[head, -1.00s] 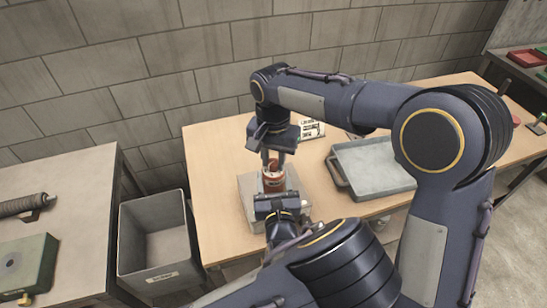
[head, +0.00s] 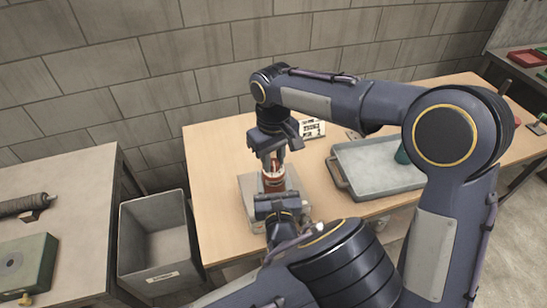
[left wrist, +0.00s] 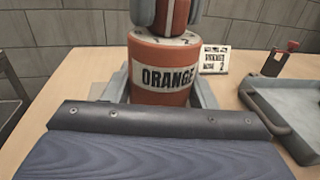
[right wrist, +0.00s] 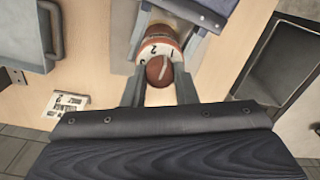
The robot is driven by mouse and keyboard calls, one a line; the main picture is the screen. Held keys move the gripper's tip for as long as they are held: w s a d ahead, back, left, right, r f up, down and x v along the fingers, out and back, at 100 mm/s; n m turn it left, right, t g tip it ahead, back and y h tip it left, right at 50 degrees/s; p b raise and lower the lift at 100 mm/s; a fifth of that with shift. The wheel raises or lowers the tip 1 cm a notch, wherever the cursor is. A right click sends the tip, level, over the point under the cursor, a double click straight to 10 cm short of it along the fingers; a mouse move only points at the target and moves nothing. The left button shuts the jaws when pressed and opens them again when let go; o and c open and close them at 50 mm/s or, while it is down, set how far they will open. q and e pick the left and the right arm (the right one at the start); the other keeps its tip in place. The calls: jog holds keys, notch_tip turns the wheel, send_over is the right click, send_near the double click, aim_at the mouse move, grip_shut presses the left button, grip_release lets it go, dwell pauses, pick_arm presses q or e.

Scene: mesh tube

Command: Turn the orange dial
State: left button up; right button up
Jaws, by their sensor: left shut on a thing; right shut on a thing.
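The orange dial (head: 273,182) is an upright orange-red cylinder with a white "ORANGE" label, well seen in the left wrist view (left wrist: 160,88). Its top has a white numbered ring and a red-brown knob (right wrist: 158,70) with a pale line. It stands on a grey base (head: 250,188) on the wooden table. My left gripper (head: 274,194) is shut around the cylinder's body from the front, one finger on each side. My right gripper (head: 272,162) points down from above and is shut on the knob. The fingers hide parts of the ring.
A small printed card (head: 312,128) stands behind the dial. A grey bin (head: 155,275) stands left of the table, beside another bench (head: 75,195).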

aim_at(274, 161)
jog(key=n, duration=0.3)
jog(key=shift+n, duration=2.2)
jog(key=shift+r, duration=0.1)
jog(key=o, duration=1)
notch_tip(274, 161, up, 12)
